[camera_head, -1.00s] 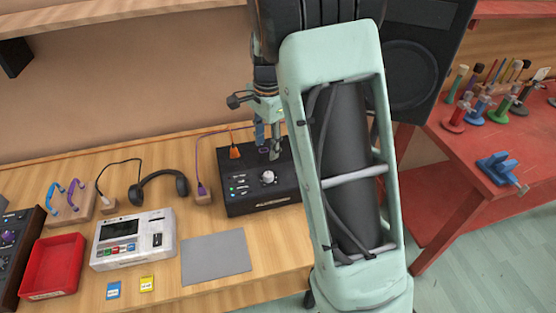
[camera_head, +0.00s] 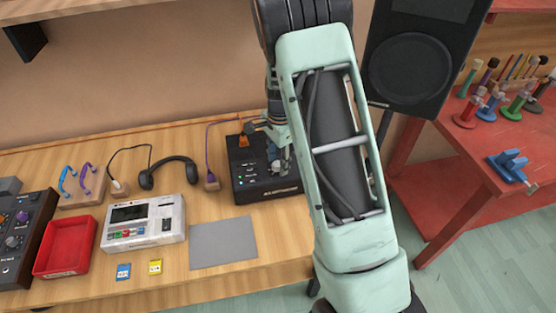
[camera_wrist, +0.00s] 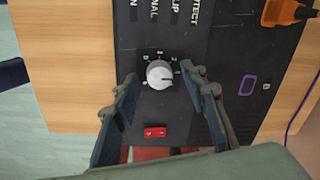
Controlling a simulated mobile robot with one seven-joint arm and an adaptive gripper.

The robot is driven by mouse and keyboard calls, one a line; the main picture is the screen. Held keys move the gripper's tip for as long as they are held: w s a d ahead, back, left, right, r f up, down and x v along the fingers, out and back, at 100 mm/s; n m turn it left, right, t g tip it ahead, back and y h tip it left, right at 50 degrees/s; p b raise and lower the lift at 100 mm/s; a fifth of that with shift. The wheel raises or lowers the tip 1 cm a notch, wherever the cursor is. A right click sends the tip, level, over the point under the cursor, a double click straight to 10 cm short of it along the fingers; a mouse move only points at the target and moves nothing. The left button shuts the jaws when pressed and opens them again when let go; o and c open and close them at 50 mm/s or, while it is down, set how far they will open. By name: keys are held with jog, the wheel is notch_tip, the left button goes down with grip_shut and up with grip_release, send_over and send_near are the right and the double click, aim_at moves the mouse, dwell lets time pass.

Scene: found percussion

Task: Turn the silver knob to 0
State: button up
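The silver knob (camera_wrist: 159,74) sits on the top face of a black box (camera_head: 250,186) on the wooden bench. In the wrist view it is a round, pale knob with a dark pointer line toward the right and small printed marks around it, too small to read surely. My gripper (camera_wrist: 164,84) is open, with one finger on each side of the knob and a gap on both sides. In the head view my gripper (camera_head: 279,168) is over the right part of the box and mostly hides the knob.
A red switch (camera_wrist: 155,132) is near the knob on the box. An orange plug (camera_wrist: 285,12) is at the box's edge. A grey mat (camera_head: 223,243), a white recorder (camera_head: 145,238), a red tray (camera_head: 66,249) and headphones (camera_head: 168,174) lie to the left.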

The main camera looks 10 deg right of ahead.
jog(key=shift+c, duration=0.4)
grip_shut()
